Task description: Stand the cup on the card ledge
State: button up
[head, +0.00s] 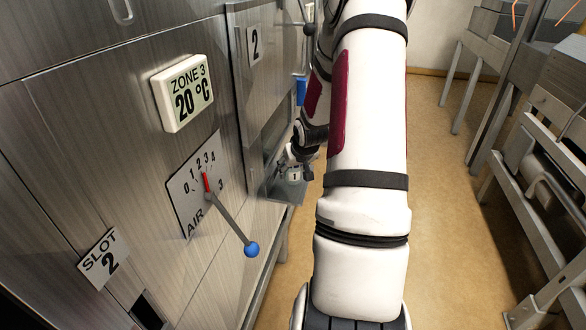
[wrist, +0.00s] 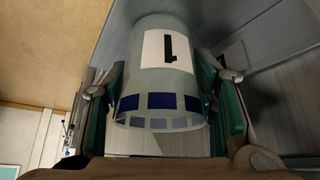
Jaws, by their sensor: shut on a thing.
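The cup (wrist: 150,82) is pale grey with a white label marked 1 and a band of dark blue squares near its rim. In the wrist view my gripper (wrist: 162,88) has a green-padded finger on each side of it and is shut on it. In the head view my gripper (head: 300,152) is small and partly hidden by my arm, with the cup (head: 294,174) just below it. A grey ledge (head: 284,191) juts from the machine's side there, taken as the card ledge. The cup appears over or on it; I cannot tell whether they touch.
The metal machine front (head: 120,150) fills the left, with a ZONE 3 display (head: 183,92) and an AIR lever with a blue knob (head: 251,249) sticking out. Metal frames (head: 545,180) stand at the right. The tan floor (head: 450,200) between is clear.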

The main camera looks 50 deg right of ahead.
jog(key=shift+f, duration=0.15)
jog(key=o, duration=0.8)
jog(key=shift+s+r, duration=0.15)
jog(key=shift+r, duration=0.3)
jog(key=p+v, duration=0.3)
jog(key=v, duration=0.8)
jog(key=shift+a+p, duration=0.15)
jog(key=shift+p, duration=0.15)
jog(key=shift+s+r, duration=0.1)
